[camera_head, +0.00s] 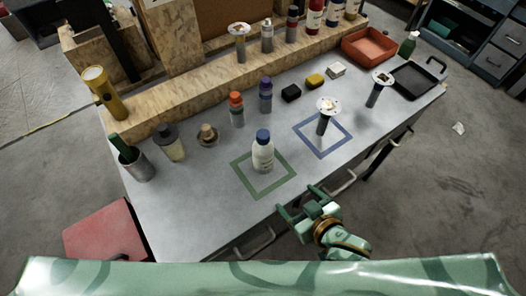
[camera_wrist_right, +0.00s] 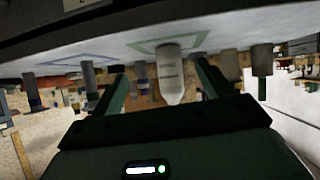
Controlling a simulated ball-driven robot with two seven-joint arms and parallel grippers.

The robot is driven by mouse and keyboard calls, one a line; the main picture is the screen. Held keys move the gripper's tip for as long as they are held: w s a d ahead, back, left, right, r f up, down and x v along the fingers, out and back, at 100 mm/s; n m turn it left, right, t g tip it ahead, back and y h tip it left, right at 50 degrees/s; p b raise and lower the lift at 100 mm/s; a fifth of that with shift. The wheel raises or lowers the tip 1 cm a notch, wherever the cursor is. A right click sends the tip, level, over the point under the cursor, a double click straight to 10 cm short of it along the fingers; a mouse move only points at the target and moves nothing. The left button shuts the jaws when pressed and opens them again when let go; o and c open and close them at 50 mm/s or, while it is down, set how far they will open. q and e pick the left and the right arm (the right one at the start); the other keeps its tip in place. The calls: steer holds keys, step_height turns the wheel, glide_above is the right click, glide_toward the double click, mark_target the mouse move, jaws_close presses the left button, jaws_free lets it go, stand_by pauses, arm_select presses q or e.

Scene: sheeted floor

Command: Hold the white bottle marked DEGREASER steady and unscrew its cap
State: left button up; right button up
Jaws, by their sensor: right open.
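A white bottle (camera_head: 263,157) with a blue cap (camera_head: 263,136) stands upright inside a green square outline (camera_head: 246,189) on the grey workbench. Its label is too small to read. My right gripper (camera_head: 297,200) is open and empty at the bench's front edge, to the right of the bottle and nearer to me. In the right wrist view, which is upside down, the bottle (camera_wrist_right: 170,72) shows beyond and between the two spread fingers, apart from them. My left gripper is in neither view.
A blue square outline (camera_head: 347,144) to the right holds a dark post with a round white top (camera_head: 328,104). Orange-capped (camera_head: 236,108) and purple-capped (camera_head: 265,94) bottles stand behind. A metal cup (camera_head: 137,165) stands at the left. The bench's front left is clear.

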steer(key=t+y, duration=0.1)
glide_toward(267, 157)
steer(key=shift+m, duration=0.4)
steer(key=b+x, duration=0.2)
steer(key=x, duration=0.5)
steer(key=shift+w+f, duration=0.1)
steer(key=shift+w, duration=0.05)
steer(key=b+x, duration=0.1)
steer(key=x, duration=0.5)
steer(key=shift+w+d, duration=0.1)
steer(key=shift+w, duration=0.05)
steer(key=shift+c, duration=0.3)
steer(key=c, duration=1.1)
steer(key=shift+r, duration=0.25)
